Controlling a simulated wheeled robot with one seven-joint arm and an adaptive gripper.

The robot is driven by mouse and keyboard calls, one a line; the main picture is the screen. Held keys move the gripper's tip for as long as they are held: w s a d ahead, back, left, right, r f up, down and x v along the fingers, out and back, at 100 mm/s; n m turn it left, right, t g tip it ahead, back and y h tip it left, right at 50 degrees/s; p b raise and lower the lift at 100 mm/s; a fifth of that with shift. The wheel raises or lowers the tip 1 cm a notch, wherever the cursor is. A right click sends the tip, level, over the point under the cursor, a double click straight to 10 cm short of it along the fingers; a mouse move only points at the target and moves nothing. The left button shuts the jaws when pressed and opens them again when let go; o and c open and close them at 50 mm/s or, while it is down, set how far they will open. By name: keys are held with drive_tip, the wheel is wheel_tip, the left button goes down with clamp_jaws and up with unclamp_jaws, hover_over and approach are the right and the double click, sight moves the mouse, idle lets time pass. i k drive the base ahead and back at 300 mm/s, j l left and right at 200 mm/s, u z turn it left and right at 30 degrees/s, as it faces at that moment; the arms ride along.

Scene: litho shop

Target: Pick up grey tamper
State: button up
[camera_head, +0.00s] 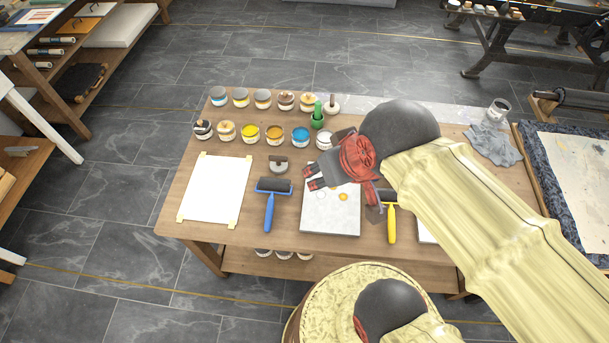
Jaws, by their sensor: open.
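A small grey round piece with a raised grip (278,165), which looks like the grey tamper, stands on the wooden table between the white sheet and my gripper, just above a blue-handled roller. My gripper (312,177), with black fingers and red parts, is open and empty. It reaches in from the right, over the top edge of a pale slab, with its fingertips pointing left. The fingertips are a short way right of the grey piece and apart from it. Their height above the table is hard to tell.
The blue roller (270,200) and yellow roller (391,215) flank the pale slab (330,220). Several ink jars stand in rows behind, with a green-handled piece (318,116) and a pale piece with a brown knob (331,106). The white sheet (215,190) lies left.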

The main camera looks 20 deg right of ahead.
sight(279, 164)
drive_tip(key=i+j+z, duration=0.1)
drive_tip(key=j+z, duration=0.2)
drive_tip(key=z, duration=0.2)
drive_tip(key=j+z, duration=0.35)
drive_tip(key=z, duration=0.15)
drive_tip(key=j+z, duration=0.45)
drive_tip(key=l, duration=0.1)
